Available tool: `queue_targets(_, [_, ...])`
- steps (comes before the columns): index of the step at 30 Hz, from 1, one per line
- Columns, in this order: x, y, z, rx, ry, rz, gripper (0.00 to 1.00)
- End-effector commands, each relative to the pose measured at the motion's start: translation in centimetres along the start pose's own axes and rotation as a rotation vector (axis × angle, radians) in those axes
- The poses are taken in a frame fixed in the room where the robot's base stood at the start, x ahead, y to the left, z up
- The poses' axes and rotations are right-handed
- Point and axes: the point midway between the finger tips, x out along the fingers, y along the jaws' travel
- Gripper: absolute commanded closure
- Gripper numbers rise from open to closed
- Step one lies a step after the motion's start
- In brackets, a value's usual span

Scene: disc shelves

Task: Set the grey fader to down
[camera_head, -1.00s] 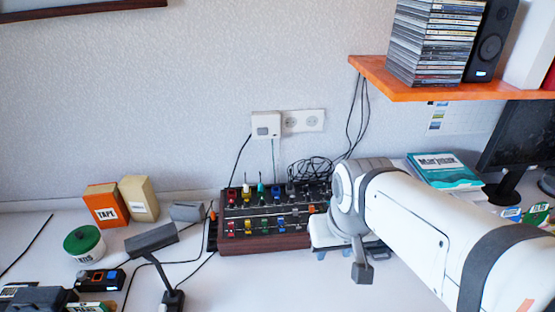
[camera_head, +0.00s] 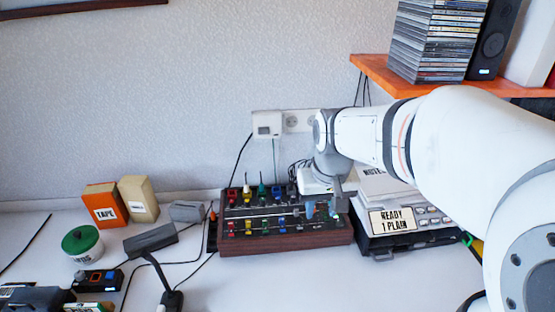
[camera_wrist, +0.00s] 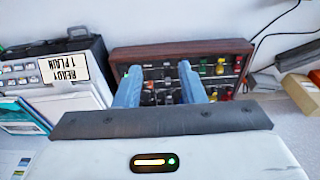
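The control panel (camera_head: 232,245) is a dark box with brown wooden sides and rows of coloured knobs and faders on the white desk. It also shows in the wrist view (camera_wrist: 180,54). My gripper (camera_head: 321,209) is low over the panel's right part in the head view. In the wrist view, my gripper (camera_wrist: 158,68) shows two blue-grey fingers well apart, with dark panel and small controls between them. I see nothing held. I cannot pick out the grey fader for certain; my gripper and wrist cover part of the panel's right side.
A black case with a "READY 1 PLAIN" sign (camera_head: 392,220) stands right of the panel. A grey block (camera_head: 187,211) and a dark lamp-like object (camera_head: 150,238) lie to its left. An orange shelf (camera_head: 420,85) hangs above right.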

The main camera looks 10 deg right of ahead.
Motion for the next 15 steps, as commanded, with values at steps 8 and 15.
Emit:
queue_targets(8, [6.3, -0.4, -10.2, -0.001, -0.079, -0.001, 0.64])
queue_targets(15, [13.1, -0.8, -16.8, -0.002, -0.134, -0.002, 0.64])
